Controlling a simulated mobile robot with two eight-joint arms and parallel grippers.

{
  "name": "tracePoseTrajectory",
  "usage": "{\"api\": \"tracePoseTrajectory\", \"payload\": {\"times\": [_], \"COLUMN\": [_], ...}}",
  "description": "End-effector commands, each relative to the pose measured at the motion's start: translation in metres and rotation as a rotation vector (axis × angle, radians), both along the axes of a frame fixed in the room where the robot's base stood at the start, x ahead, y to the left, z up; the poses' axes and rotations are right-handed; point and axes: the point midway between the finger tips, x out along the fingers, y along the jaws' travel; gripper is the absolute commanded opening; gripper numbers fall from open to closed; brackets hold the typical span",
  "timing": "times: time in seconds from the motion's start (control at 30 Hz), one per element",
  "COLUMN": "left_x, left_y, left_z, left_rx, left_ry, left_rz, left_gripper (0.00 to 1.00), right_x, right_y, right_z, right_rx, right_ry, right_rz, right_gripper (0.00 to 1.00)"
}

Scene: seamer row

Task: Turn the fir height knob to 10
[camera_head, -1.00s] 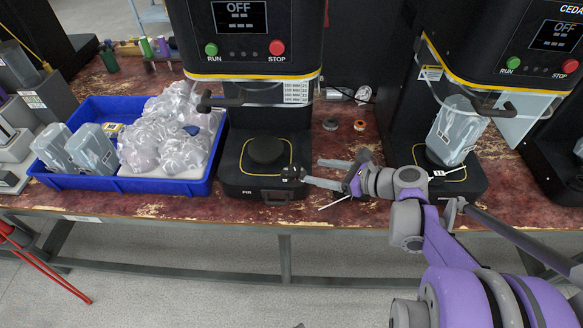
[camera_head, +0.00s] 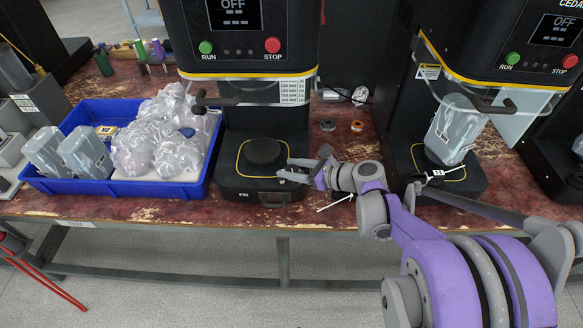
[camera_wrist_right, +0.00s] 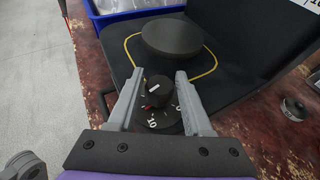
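The fir machine (camera_head: 262,120) stands in the middle of the head view, its screen reading OFF. In the right wrist view, its black height knob (camera_wrist_right: 159,94) sits on a dial (camera_wrist_right: 164,121) with white marks and a "10" on the side towards my gripper. A white line shows on the knob's top, and a small red mark shows beside it. My right gripper (camera_wrist_right: 159,77) is open, with one finger on each side of the knob; I cannot tell if they touch it. In the head view, my right gripper (camera_head: 291,171) is at the base's front right corner and largely hides the knob.
A round black plate (camera_head: 263,151) is on the fir machine's base. A blue tray (camera_head: 130,188) with bagged items stands to its left. The cedar machine (camera_head: 490,45) stands to the right, with a clear container (camera_head: 451,130) on it. Two small rings (camera_head: 357,126) lie between the machines.

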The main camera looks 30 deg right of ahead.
Motion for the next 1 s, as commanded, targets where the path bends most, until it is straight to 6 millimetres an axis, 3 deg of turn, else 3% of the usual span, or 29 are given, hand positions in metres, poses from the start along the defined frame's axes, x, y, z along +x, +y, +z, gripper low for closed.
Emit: {"api": "tracePoseTrajectory", "payload": {"times": [0.03,0.27,0.63,1.0], "left_x": [0.0000,0.0000,0.0000,-0.0001], "left_y": [0.0000,0.0000,0.0000,0.0000], "left_z": [0.0000,0.0000,0.0008,0.0044], "left_rx": [0.000,0.000,0.000,0.000], "left_ry": [0.000,0.000,0.000,-0.002], "left_rz": [0.000,0.000,0.000,0.000], "left_gripper": [0.00,0.00,0.00,0.00], "right_x": [-0.0001,-0.0002,0.0005,0.0007], "right_y": [0.0000,-0.0001,-0.0009,-0.0014], "right_z": [0.0000,0.0001,0.0001,0.0004], "right_rx": [0.000,0.000,0.000,0.000], "right_ry": [0.000,0.000,0.000,0.000], "right_rz": [0.000,0.000,0.044,0.278], "right_gripper": [0.39,0.00,0.00,0.00]}}
